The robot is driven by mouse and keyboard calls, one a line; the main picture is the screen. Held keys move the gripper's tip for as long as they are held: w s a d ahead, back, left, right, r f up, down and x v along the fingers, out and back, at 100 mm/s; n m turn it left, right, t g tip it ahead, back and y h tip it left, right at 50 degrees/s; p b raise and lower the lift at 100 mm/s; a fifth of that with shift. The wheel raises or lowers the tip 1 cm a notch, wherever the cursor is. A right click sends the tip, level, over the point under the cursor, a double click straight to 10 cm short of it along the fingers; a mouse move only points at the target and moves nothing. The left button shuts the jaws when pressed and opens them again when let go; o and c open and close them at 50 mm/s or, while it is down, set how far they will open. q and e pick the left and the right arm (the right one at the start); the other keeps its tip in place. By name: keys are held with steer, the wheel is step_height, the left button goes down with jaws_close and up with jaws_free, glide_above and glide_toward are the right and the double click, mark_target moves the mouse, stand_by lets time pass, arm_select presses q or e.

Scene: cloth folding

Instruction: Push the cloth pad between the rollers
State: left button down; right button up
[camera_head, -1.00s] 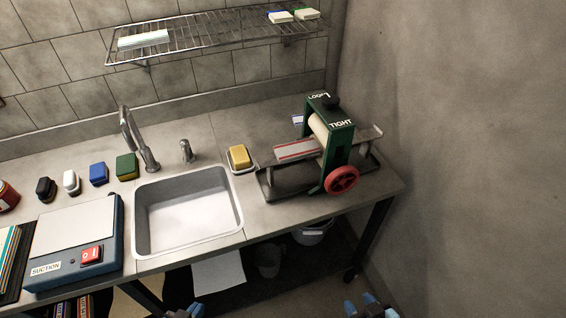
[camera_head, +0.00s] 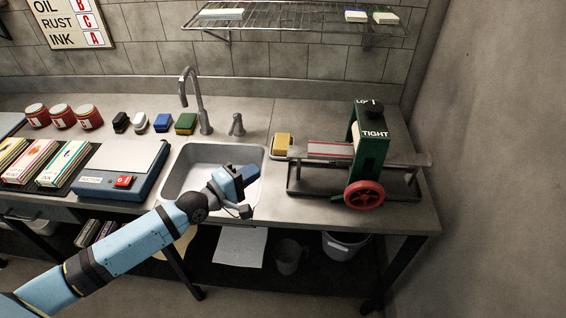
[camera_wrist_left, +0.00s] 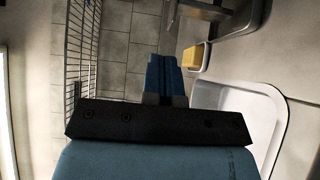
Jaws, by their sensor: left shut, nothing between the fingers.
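The roller press (camera_head: 370,140) is a dark green frame with a red handwheel and a knob on top, at the right end of the counter. A flat grey strip with red lines (camera_head: 330,150), which looks like the cloth pad, lies on the press bed left of the frame. The rollers are mostly hidden by the frame. My left gripper (camera_head: 248,175) is over the sink, left of the press and clear of the pad. Its blue fingers are together and empty in the left wrist view (camera_wrist_left: 165,75). My right gripper is not in view.
The sink (camera_head: 185,170) lies under my left gripper. A yellow sponge (camera_head: 282,144) sits in a dish between sink and press. A faucet (camera_head: 190,95) stands behind the sink, and a wire shelf (camera_head: 290,25) hangs above. A suction box (camera_head: 120,170) is left.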

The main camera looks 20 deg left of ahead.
mark_target(331, 151)
arm_select(q)
steer(key=w+d+p, duration=0.2)
steer(key=w+d, duration=0.7)
steer(key=shift+w, duration=0.35)
steer(key=d, duration=0.2)
steer(key=w+d, duration=0.1)
steer(key=shift+d+p, duration=0.35)
steer(key=shift+d, duration=0.05)
steer(key=shift+a, duration=0.15)
